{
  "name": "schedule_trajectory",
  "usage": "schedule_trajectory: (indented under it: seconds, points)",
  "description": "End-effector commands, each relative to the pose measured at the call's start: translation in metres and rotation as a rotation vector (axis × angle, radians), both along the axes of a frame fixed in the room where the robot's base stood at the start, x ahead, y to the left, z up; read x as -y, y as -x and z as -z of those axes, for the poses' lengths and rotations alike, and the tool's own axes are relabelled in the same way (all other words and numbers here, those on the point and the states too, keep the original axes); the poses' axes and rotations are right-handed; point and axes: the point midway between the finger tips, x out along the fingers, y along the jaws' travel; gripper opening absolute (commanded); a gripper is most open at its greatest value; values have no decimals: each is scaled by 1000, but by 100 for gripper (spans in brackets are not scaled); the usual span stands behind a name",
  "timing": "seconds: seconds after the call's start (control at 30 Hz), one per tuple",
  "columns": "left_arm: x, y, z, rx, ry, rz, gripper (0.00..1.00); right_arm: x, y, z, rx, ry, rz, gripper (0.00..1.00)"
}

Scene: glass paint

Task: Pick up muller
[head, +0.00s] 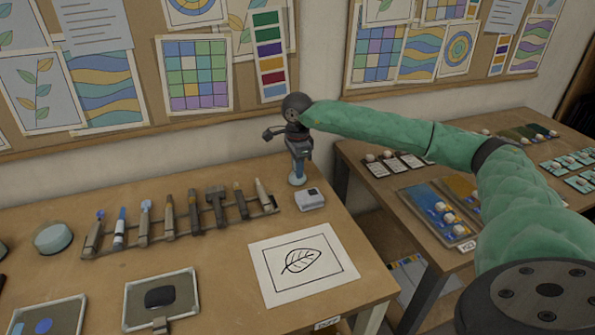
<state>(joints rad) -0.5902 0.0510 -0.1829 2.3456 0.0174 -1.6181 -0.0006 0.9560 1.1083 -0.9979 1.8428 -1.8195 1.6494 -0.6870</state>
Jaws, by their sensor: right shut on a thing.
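The muller (297,174) is a pale blue, glassy piece with a wider, rounded foot. It is upright near the back right corner of the left wooden table (215,260). My right gripper (299,152) comes down from above and is shut on the muller's upper part, hiding its top. I cannot tell whether the foot touches the table or is just above it. My left gripper is not in view.
A small white box (309,200) sits close in front of the muller. A rack (180,238) of several tools lies to the left. A leaf drawing (301,262) and framed slabs (160,299) lie in front. A second table (405,205) stands right across a gap.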

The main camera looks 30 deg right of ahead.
Motion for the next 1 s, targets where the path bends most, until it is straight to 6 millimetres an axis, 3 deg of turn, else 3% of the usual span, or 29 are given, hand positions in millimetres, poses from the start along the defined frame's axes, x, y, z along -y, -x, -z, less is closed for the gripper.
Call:
schedule_trajectory:
  seconds: [0.1,0.27,0.7,1.0]
  points:
    - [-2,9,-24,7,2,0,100,0,0,-8,2,-1,0,0]
    - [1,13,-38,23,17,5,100,0,-1,-32,4,0,0,0]
    - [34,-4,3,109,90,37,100,32,74,-79,1,2,2,0]
    - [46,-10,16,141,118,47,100,43,103,-99,2,-1,0,0]
